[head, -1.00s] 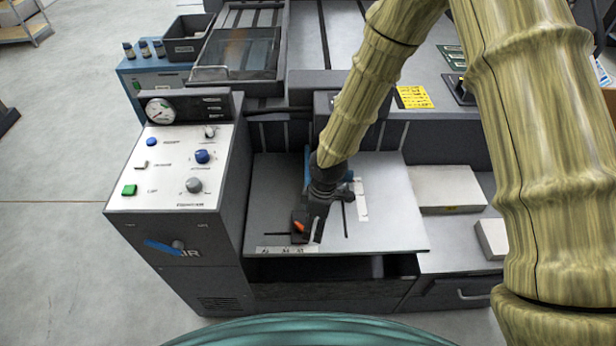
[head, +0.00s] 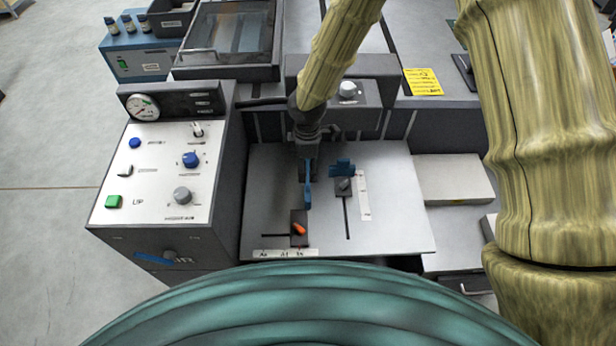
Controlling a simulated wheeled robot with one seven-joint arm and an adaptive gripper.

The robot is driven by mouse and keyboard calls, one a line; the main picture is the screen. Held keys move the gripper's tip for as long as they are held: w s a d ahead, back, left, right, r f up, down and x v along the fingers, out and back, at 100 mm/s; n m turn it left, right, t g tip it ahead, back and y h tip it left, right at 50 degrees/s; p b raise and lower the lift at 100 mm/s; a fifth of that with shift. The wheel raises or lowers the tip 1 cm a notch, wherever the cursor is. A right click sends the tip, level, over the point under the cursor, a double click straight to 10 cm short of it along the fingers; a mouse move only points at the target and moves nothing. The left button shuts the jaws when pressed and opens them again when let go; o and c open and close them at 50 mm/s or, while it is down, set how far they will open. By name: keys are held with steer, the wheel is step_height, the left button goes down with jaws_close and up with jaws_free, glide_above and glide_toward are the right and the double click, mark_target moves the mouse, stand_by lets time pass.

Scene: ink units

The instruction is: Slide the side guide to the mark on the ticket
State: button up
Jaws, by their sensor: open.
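The side guide seems to be the upright blue bar (head: 308,188) above a dark slider block with an orange lever (head: 299,229). The block sits at the right end of a short crosswise slot on the grey feed table (head: 400,225). A white scale strip (head: 285,253) lies in front; the block is roughly above its rightmost mark. The yellow ticket (head: 422,82) is at the back right, its writing too small to read. My gripper (head: 307,152) is open and empty, behind the orange lever and over the bar's rear end, which it partly hides.
A second blue guide (head: 342,168) stands close right, with a knobbed slider (head: 344,186), lengthwise slot and white scale (head: 364,195). A control panel (head: 160,170) with knobs rises at the left. A pale block (head: 452,178) lies at the right. The table front is clear.

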mark_target(308, 180)
steer(key=shift+f+p, duration=0.65)
steer(key=shift+f, duration=3.35)
